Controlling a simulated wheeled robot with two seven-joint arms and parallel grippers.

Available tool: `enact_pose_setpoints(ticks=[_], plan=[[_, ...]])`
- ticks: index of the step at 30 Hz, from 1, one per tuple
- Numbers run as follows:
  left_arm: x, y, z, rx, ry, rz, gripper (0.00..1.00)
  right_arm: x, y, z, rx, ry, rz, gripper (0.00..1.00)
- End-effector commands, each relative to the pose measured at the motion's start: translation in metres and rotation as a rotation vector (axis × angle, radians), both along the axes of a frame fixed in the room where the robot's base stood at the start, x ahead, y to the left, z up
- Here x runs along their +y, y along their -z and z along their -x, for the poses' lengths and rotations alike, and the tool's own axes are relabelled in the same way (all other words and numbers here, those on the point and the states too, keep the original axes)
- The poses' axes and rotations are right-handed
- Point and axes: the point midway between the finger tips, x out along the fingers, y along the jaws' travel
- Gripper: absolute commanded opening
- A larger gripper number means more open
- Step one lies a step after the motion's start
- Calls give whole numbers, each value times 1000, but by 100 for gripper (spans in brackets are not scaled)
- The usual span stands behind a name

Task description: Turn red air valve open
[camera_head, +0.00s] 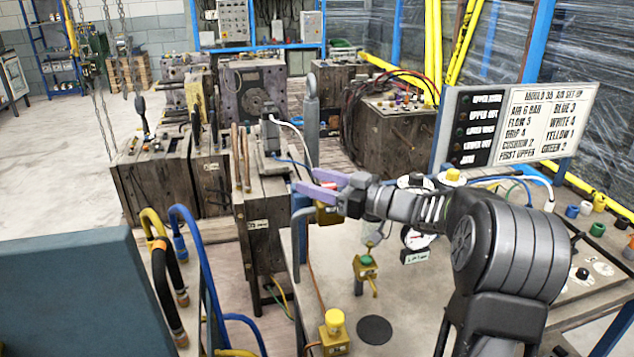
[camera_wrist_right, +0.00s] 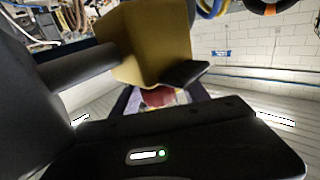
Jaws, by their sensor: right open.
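The red valve handle (camera_head: 327,185) shows as a small red patch between the purple fingers of my right gripper (camera_head: 316,183). A brass-yellow valve body (camera_head: 327,214) sits just below it, partly hidden by the gripper. In the right wrist view the red handle (camera_wrist_right: 158,97) lies between the open fingers (camera_wrist_right: 158,94), below a large yellow block (camera_wrist_right: 150,45). I cannot tell whether the fingers touch the handle, and its exact angle is hidden. My left gripper is not in view.
A sign board (camera_head: 520,122) stands right of my arm. A pressure gauge (camera_head: 417,238) and a brass fitting with a yellow knob (camera_head: 334,325) are close by. Blue hoses (camera_head: 190,245) loop at the left. A worn mould block (camera_head: 262,215) stands left of the valve.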

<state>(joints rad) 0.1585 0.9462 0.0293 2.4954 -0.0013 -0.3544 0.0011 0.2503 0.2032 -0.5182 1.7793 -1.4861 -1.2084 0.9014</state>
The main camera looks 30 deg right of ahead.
Motion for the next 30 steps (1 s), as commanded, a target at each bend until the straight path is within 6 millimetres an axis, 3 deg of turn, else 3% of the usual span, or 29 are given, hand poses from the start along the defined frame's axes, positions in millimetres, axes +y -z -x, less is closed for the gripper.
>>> enact_pose_setpoints(ticks=[8,21,30], plan=[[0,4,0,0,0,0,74,-7,1,12,0,2,0,53],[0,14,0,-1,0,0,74,-34,1,67,0,0,0,53],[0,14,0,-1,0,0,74,-35,0,70,0,0,0,53]])
